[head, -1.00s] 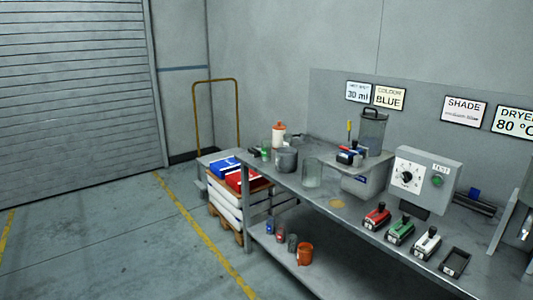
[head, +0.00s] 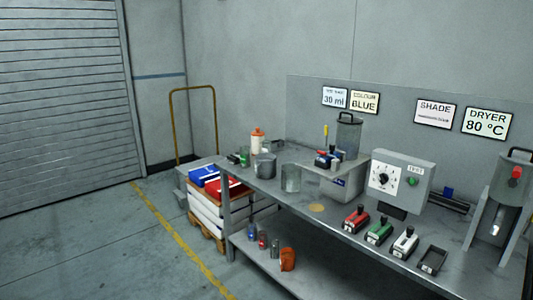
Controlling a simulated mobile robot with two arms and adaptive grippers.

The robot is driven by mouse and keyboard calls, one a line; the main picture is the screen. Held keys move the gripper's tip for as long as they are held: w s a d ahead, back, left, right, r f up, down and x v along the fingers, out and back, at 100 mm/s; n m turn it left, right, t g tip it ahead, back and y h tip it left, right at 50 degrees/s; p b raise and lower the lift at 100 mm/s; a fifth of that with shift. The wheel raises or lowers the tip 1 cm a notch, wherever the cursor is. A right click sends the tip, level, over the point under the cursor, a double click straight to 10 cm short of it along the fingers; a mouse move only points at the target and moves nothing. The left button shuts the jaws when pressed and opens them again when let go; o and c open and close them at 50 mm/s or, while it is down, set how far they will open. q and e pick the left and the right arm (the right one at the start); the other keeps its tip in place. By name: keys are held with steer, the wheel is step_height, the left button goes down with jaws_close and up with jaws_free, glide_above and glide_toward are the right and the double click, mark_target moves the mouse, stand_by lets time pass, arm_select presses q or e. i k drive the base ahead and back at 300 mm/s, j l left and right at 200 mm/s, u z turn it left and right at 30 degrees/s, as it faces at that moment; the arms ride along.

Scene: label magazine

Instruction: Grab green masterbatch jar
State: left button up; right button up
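A small green jar-like item (head: 244,157) stands on the far left end of the grey workbench (head: 335,208), beside a grey pot (head: 265,164). It is small in the picture, and I cannot read any label on it. On the lower shelf (head: 262,263) stand small jars with a blue one (head: 251,231), a red one (head: 262,241) and a grey one (head: 275,248). Neither of my grippers shows in the head view.
An orange cup (head: 288,260) is on the lower shelf. A white bottle (head: 257,142), a clear beaker (head: 291,179) and red, green and white magazines (head: 378,231) are on the bench. Floor in front is clear.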

mark_target(245, 150)
steer(key=i+j, duration=0.1)
steer(key=i, duration=0.6)
steer(key=i+j, duration=0.15)
steer(key=i, duration=0.5)
steer(key=l+z, duration=0.05)
